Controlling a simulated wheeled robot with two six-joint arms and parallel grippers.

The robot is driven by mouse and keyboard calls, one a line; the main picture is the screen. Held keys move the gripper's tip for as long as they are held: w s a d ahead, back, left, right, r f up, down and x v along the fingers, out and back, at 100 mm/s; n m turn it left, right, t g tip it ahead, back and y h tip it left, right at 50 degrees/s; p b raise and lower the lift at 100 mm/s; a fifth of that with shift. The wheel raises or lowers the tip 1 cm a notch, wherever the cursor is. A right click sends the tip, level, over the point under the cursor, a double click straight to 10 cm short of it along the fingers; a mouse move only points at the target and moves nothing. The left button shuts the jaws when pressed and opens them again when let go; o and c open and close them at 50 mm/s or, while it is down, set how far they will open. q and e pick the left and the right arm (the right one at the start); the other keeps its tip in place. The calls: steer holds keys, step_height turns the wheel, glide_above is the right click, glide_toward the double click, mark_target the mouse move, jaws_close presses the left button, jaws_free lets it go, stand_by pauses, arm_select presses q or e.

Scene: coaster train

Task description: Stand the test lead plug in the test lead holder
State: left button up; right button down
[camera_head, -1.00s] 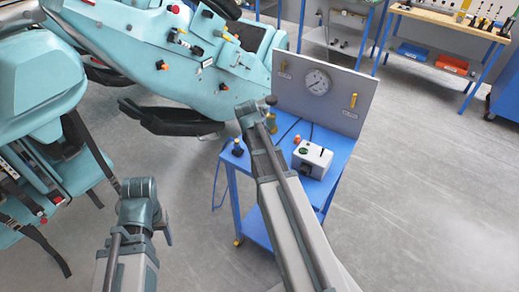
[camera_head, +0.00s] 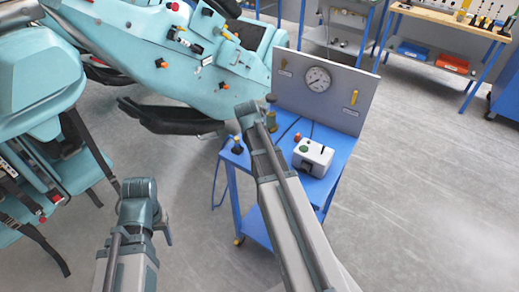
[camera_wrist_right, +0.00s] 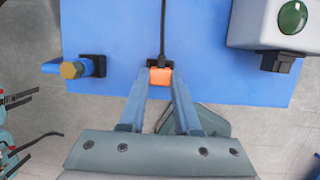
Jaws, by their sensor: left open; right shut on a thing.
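The orange test lead plug (camera_wrist_right: 160,77) shows in the right wrist view, gripped between the fingertips of my right gripper (camera_wrist_right: 159,82). A black cable runs up from it. A small black part (camera_wrist_right: 153,62), perhaps the holder, shows right behind the plug above the blue tabletop. I cannot tell whether the plug is seated in it or only above it. In the head view my right wrist hides the plug and that black part. My left gripper (camera_head: 143,222) hangs open and empty at the lower left, away from the table.
The blue table (camera_head: 335,165) carries a white box (camera_head: 313,157) with red and green buttons. A grey panel (camera_head: 345,95) with a gauge stands at its back. A black mount with a brass-and-blue fitting (camera_wrist_right: 72,69) is left of the plug.

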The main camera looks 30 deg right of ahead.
steer(key=shift+f+b, duration=0.9)
steer(key=shift+f, duration=0.1)
steer(key=shift+r, duration=0.1)
steer(key=c, duration=0.5)
jaws_free()
steer(key=shift+c, duration=0.2)
steer(key=shift+r, duration=0.1)
steer(key=p+v, duration=1.3)
steer(key=shift+r, duration=0.3)
steer(key=shift+a, duration=0.1)
